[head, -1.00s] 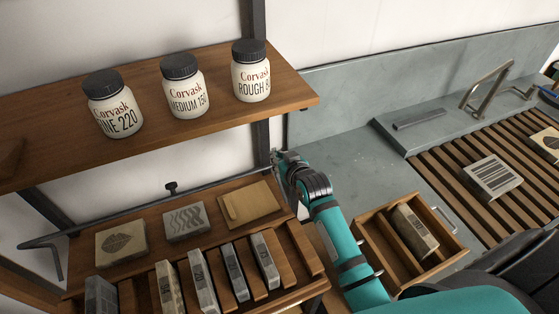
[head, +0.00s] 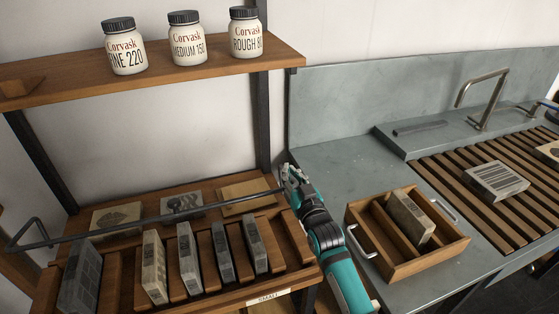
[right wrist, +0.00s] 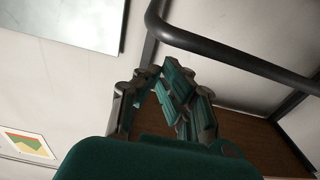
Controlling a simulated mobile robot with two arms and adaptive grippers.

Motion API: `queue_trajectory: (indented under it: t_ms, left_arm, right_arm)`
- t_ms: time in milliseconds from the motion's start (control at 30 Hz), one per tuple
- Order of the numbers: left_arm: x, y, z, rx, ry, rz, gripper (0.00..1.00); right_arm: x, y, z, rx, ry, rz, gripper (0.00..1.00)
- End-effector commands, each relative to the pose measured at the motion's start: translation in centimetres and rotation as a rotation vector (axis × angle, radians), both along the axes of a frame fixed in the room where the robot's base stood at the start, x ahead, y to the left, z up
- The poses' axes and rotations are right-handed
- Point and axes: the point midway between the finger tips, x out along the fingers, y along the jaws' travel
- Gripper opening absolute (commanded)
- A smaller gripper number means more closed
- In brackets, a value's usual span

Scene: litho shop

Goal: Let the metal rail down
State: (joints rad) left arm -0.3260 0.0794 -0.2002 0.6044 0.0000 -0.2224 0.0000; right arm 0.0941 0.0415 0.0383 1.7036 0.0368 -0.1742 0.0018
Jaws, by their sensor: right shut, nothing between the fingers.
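The dark metal rail (head: 130,227) runs slantwise across the lower shelf, in front of the flat stones at the back and above the row of upright stones. It has a bent end at the left and a small dark knob (head: 178,203) near its middle. My right gripper (head: 287,172) is at the rail's right end, shut and empty; whether it touches the rail I cannot tell. In the right wrist view the rail (right wrist: 235,65) passes beyond the shut fingers (right wrist: 165,75), with no clear contact. My left gripper is not in view.
The lower shelf (head: 215,295) holds several stones in slots. Three jars (head: 188,40) stand on the upper shelf (head: 200,75). Right of my arm, a wooden box (head: 425,260) with a stone sits on the grey counter (head: 340,160), beside a slatted rack (head: 480,205).

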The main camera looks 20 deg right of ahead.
Motion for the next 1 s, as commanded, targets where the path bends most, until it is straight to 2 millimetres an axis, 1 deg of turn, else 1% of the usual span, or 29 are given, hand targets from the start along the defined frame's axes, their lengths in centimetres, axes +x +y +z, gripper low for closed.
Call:
queue_trajectory:
  t_ms: [33, 100, 167, 300, 400, 467, 567, 700, 800, 1000]
  left_arm:
    - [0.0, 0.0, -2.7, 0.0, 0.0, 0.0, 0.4]
    - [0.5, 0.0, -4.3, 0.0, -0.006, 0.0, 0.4]
    - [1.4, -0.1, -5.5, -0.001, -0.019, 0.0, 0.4]
    - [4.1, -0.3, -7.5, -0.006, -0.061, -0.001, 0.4]
    - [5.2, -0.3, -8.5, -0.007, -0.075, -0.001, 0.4]
    - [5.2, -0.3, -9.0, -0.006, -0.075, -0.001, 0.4]
    - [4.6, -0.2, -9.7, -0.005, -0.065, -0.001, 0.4]
    - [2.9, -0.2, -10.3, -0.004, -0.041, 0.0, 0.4]
    - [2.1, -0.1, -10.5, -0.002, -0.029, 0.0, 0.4]
    - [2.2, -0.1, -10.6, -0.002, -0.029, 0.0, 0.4]
  right_arm:
    - [-0.8, 0.0, -2.1, -0.001, -0.042, 0.0, 0.0]
    - [-1.8, 0.1, -2.9, -0.004, -0.105, 0.0, 0.0]
    - [-2.7, 0.1, -3.4, -0.005, -0.157, 0.0, 0.0]
    - [-4.5, 0.2, -4.7, -0.009, -0.265, 0.0, 0.0]
    - [-5.5, 0.2, -5.5, -0.011, -0.329, -0.001, 0.0]
    - [-6.0, 0.2, -5.9, -0.012, -0.352, -0.001, 0.0]
    - [-6.6, 0.2, -6.4, -0.012, -0.349, -0.001, 0.0]
    - [-7.1, 0.2, -7.0, -0.012, -0.348, -0.001, 0.0]
    - [-7.3, 0.2, -7.2, -0.012, -0.347, -0.001, 0.0]
    - [-7.4, 0.3, -7.5, -0.011, -0.341, -0.001, 0.0]
